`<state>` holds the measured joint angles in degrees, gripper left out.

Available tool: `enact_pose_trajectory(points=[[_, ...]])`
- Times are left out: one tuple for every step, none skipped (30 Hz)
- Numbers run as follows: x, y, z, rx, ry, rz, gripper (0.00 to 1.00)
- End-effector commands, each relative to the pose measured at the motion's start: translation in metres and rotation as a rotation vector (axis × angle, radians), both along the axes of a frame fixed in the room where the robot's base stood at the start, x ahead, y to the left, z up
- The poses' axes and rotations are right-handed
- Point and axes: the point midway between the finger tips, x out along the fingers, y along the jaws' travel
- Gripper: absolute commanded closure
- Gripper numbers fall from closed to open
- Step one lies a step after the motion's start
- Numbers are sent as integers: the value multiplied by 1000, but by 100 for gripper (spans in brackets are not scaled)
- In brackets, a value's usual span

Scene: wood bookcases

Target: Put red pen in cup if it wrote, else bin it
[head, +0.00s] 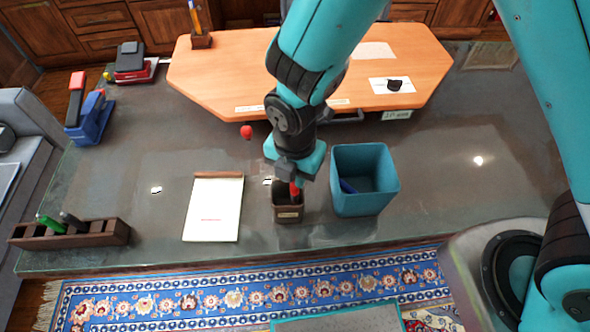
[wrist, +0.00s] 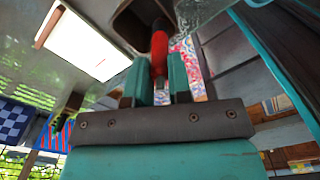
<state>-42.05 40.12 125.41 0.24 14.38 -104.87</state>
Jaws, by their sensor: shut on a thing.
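My gripper (head: 292,172) points down over the small dark cup (head: 289,214) and is shut on the red pen (head: 295,189). In the wrist view, the pen (wrist: 159,52) stands between the fingers (wrist: 161,80), its far end at the mouth of the cup (wrist: 128,28). How deep the tip reaches is hidden. The white notepad (head: 212,210) lies left of the cup with a small faint red line on it; I cannot tell whether it is print or a pen stroke. The teal bin (head: 367,196) stands right of the cup with a blue item (head: 348,187) inside.
A wooden rack (head: 100,236) with green and dark pens sits at the front left. A red round object (head: 246,132) lies behind the cup. Staplers or punches (head: 90,120) stand at the back left.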

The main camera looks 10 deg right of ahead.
Motion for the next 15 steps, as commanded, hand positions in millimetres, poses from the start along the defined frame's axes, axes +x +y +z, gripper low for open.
enact_pose_trajectory(points=[[0,0,0,0,0,0,100],[0,0,0,0,0,0,76],[0,0,0,0,0,0,67],[0,0,0,0,0,0,60],[0,0,0,0,0,0,53],[0,0,0,0,0,0,51],[0,0,0,0,0,0,51],[0,0,0,0,0,0,51],[0,0,0,0,0,0,51],[0,0,0,0,0,0,51],[0,0,0,0,0,0,51],[0,0,0,0,0,0,51],[0,0,0,0,0,0,51],[0,0,1,0,0,0,51],[0,0,3,0,0,0,51]])
